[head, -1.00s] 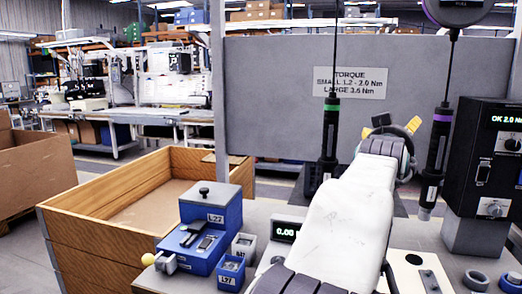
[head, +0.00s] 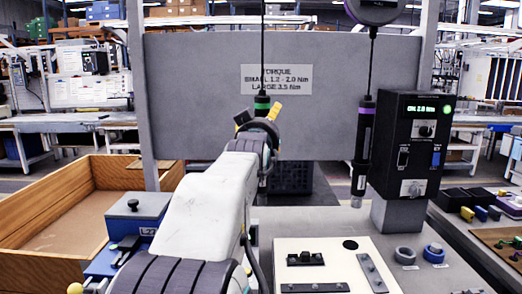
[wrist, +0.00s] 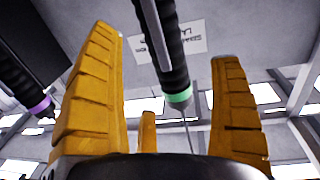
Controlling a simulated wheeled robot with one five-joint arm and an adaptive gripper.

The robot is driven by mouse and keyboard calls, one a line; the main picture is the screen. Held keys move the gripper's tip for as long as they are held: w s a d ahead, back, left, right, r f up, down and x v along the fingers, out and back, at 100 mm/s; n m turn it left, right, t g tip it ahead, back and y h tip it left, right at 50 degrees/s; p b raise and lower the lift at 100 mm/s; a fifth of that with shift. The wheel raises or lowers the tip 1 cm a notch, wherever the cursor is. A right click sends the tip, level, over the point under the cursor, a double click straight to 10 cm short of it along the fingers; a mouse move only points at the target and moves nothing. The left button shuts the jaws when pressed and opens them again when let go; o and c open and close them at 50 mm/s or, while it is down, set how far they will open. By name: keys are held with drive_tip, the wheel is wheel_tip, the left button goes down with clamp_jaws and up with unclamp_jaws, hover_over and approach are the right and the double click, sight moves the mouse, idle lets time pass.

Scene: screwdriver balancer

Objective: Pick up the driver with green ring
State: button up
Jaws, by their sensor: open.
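The driver with the green ring (head: 262,103) hangs on a cable in front of the grey panel. In the head view my gripper and arm hide most of its body. In the wrist view its black ribbed body and green ring (wrist: 180,98) appear between the two yellow fingers, nearer the right one in the picture. My gripper (head: 258,113) is open, and I see no finger touching the driver. Whether the driver is within the fingers' depth I cannot tell.
A second driver with a purple ring (head: 362,140) hangs to the right, by a black controller box (head: 408,145). A wooden crate (head: 40,205) and a blue box (head: 135,215) stand left. A white plate with dark parts (head: 335,265) lies on the bench.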

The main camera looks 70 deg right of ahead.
drive_tip(key=shift+p+x, duration=0.7)
drive_tip(key=shift+x, duration=1.95)
drive_tip(key=shift+r, duration=0.1)
drive_tip(key=c, duration=1.3)
drive_tip(key=shift+r, duration=0.1)
drive_tip(key=shift+c, duration=0.4)
drive_tip(key=shift+r, duration=0.1)
